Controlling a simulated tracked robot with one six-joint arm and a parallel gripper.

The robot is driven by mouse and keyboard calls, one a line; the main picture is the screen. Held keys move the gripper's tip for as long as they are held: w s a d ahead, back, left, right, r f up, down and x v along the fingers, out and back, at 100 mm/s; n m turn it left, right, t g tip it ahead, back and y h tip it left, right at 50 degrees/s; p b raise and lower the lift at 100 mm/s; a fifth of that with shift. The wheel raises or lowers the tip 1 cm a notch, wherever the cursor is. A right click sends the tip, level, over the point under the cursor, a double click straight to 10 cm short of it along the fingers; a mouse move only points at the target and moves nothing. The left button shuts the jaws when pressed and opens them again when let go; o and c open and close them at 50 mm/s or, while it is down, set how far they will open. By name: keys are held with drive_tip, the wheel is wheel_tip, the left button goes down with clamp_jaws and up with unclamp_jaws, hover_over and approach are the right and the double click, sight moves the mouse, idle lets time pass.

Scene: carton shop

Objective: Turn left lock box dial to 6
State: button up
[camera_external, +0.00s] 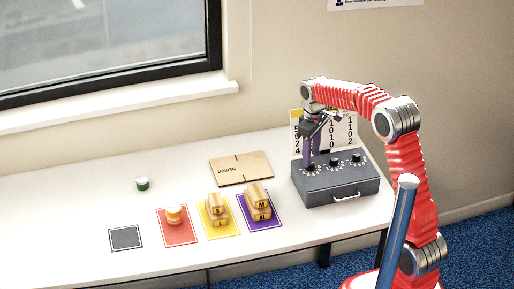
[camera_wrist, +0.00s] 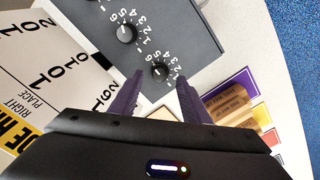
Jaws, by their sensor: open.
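The dark grey lock box (camera_external: 340,194) stands at the right end of the table, with a row of dials on its top. My gripper (camera_external: 309,164) points down at the left dial (camera_external: 311,168), the one nearest the stacked blocks. In the wrist view, my gripper's purple fingers (camera_wrist: 160,80) are apart. The left dial (camera_wrist: 160,70) shows as a black knob between their tips, with white numbers around it. Contact with the knob cannot be told. The middle dial (camera_wrist: 127,33) is beyond it, clear of the fingers. The left dial's exact setting is too small to read surely.
A white number sheet (camera_external: 341,134) stands behind the box and also fills the left of the wrist view (camera_wrist: 40,60). Stacked blocks (camera_external: 262,212) stand on a purple card left of the box. A wooden board (camera_external: 240,168) lies behind them. The left table is mostly clear.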

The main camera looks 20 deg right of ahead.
sight(317, 174)
wheel_tip(317, 174, up, 11)
idle(0.4)
drive_tip(key=shift+f, duration=0.1)
drive_tip(key=s+d+m+t, duration=0.2)
drive_tip(key=s+d, duration=0.2)
drive_tip(key=s, duration=0.6)
drive_tip(key=s+d+m+t, duration=0.1)
drive_tip(key=s+d+m, duration=0.2)
drive_tip(key=s, duration=0.6)
drive_tip(key=s+d+m+t, duration=0.2)
drive_tip(key=s+d, duration=0.4)
drive_tip(key=s, duration=0.4)
drive_tip(key=shift+s+d+f+m+t, duration=0.3)
drive_tip(key=shift+f+m, duration=0.05)
drive_tip(key=shift+m, duration=0.35)
